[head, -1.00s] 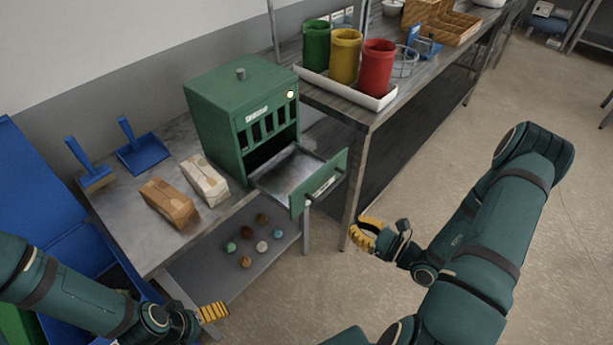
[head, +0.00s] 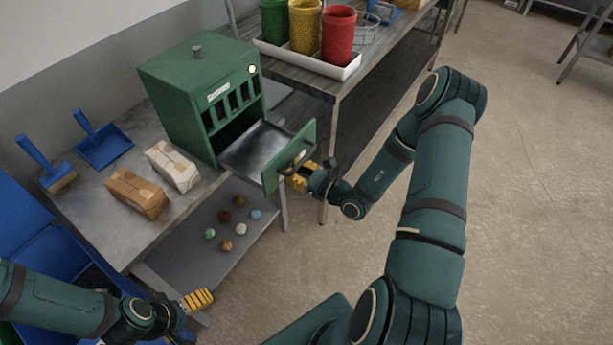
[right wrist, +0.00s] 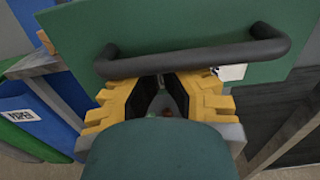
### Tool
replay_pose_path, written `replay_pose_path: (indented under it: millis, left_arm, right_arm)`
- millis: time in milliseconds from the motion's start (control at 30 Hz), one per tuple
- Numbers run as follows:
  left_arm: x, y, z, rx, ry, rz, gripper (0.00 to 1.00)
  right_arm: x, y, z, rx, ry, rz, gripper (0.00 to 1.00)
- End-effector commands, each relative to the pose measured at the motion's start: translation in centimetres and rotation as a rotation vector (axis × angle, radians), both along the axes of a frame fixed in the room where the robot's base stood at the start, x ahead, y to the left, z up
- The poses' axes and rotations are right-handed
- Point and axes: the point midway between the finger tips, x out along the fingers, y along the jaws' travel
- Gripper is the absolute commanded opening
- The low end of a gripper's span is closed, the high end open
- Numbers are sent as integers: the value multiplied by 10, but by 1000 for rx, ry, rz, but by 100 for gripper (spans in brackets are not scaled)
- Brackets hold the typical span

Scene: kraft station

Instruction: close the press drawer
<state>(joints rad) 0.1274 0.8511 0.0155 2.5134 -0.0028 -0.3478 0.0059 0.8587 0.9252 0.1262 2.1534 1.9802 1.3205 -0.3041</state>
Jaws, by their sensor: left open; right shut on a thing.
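The green press (head: 200,95) stands on the grey table, with its drawer (head: 255,147) pulled out and its tray looking empty. The drawer's green front (head: 272,178) faces right and carries a dark bar handle (right wrist: 190,58), seen across the right wrist view. My right gripper (head: 296,176) is at this handle, its yellow fingers shut on the bar, partly hidden behind my wrist in the head view. My left gripper (head: 205,298) is open and empty at lower left, in front of the table and away from the press.
Small balls lie on the lower shelf (head: 190,258). A shelf table with green, yellow and red bins (head: 338,35) stands right of the press.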

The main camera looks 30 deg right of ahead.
Motion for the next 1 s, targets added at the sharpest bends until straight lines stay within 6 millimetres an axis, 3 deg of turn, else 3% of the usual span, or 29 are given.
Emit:
replay_pose_path:
  millis: [567,767,1000]
  left_arm:
    - [0,0,-1,0,-1,0,100]
    - [1,0,-2,0,-2,1,100]
    - [1,0,-7,0,-3,1,100]
  right_arm:
    - [10,4,0,0,0,0,0]
    - [39,18,0,0,-3,4,0]
    - [98,43,0,1,-4,4,0]
